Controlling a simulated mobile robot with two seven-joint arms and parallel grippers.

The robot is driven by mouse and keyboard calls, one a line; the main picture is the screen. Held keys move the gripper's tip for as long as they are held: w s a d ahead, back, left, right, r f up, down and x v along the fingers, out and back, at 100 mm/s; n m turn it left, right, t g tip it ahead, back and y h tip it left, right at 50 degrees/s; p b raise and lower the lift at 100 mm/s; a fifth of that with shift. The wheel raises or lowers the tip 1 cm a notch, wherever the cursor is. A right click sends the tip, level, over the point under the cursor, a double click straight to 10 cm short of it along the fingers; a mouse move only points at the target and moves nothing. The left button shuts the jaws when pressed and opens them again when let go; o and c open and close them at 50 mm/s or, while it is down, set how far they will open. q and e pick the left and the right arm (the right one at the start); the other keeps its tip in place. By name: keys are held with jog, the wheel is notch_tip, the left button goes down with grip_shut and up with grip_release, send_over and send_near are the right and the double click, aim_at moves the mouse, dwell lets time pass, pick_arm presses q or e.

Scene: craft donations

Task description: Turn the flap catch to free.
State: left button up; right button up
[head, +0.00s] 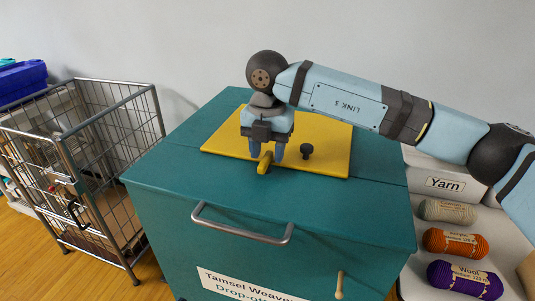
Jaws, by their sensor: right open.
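The teal drop-off box (165,165) has a yellow flap (325,135) set in its top. A small yellow catch (264,163) sits at the flap's front edge, its near end over the teal lid; its far end is hidden behind my gripper. My right gripper (267,152) points down over the catch. Its two blue fingers are apart, one on each side of the catch as seen here. I cannot tell whether they touch it. A dark knob (306,150) stands on the flap just right of the gripper. My left gripper is out of view.
A wire cart (125,130) stands at left. The lid's front is clear.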

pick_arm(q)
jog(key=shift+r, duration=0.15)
pick_arm(e)
jog(key=shift+f, duration=0.25)
grip_shut()
jog(key=n, duration=0.4)
jog(key=shift+a+n, duration=0.3)
jog(key=shift+n, duration=0.1)
jog(key=n, duration=0.4)
jog(key=shift+s+a+n, duration=0.1)
jog(key=shift+a+n, duration=0.15)
jog(key=shift+n, duration=0.05)
jog(key=n, duration=0.4)
jog(key=shift+s+a+n, duration=0.15)
jog(key=shift+a+n, duration=0.05)
jog(key=shift+n, duration=0.1)
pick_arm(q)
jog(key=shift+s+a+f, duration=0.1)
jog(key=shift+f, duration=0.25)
pick_arm(e)
jog(key=shift+s+a+n, duration=0.1)
jog(key=shift+s+n, duration=0.1)
jog(key=shift+n, duration=1.8)
